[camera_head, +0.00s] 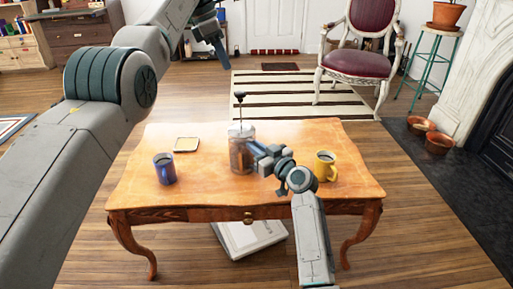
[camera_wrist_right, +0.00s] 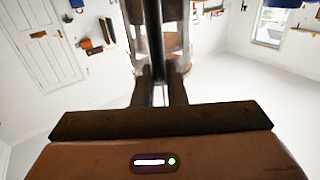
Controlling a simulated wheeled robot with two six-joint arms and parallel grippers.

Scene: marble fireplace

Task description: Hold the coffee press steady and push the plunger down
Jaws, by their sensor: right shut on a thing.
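The coffee press (camera_head: 242,158) stands upright near the middle of the wooden table (camera_head: 150,200). Its plunger rod is raised well above the lid, with a dark knob (camera_head: 240,95) on top. My right gripper (camera_head: 256,152) is shut on the coffee press from its right side, probably at the handle, which the gripper hides. In the right wrist view the press (camera_wrist_right: 178,45) shows partly behind the fingers. My left gripper (camera_head: 222,55) hangs in the air above and left of the knob, apart from the press. Its finger opening is unclear.
A blue mug (camera_head: 164,168) and a small square coaster (camera_head: 186,144) are on the table's left side. A yellow mug (camera_head: 325,166) stands right of my right gripper. A white box-like object (camera_head: 248,240) lies under the table. The air above the plunger knob is clear.

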